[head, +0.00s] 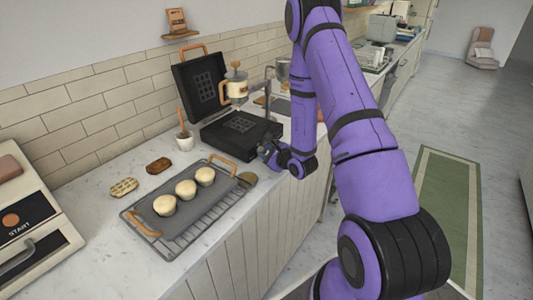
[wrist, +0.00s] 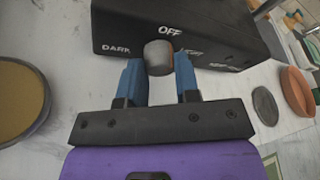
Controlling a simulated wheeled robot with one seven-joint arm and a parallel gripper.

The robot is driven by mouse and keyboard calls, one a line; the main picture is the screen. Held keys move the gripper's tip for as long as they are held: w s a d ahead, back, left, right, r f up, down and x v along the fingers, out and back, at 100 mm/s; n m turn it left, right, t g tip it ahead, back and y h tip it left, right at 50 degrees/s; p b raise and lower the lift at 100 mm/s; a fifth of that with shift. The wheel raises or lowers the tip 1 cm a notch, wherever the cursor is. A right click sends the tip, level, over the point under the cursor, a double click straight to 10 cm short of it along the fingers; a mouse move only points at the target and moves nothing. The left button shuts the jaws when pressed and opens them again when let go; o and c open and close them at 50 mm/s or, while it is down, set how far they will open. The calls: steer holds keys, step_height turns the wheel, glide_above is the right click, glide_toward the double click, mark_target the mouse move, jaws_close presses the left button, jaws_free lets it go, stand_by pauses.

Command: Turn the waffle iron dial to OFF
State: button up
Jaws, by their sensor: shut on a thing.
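The waffle iron (head: 240,128) stands open on the counter in the head view, its lid (head: 203,82) raised against the tiled wall. Its black front panel (wrist: 215,30) fills the top of the wrist view, with OFF printed above the dial, DARK at the left and another label at the right. The grey round dial (wrist: 158,50) sits on this panel. My gripper (wrist: 159,66) has its two blue fingers on either side of the dial and is shut on it. No pointer mark is visible on the dial. In the head view my gripper (head: 268,153) is at the iron's front.
A rack with a grey tray (head: 205,222) and three pale muffins stands left of my gripper. A round tan-topped thing (wrist: 20,97) is at the wrist view's left.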

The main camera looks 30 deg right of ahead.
steer(key=o, duration=0.7)
steer(key=shift+c, duration=0.2)
steer(key=v, duration=1.1)
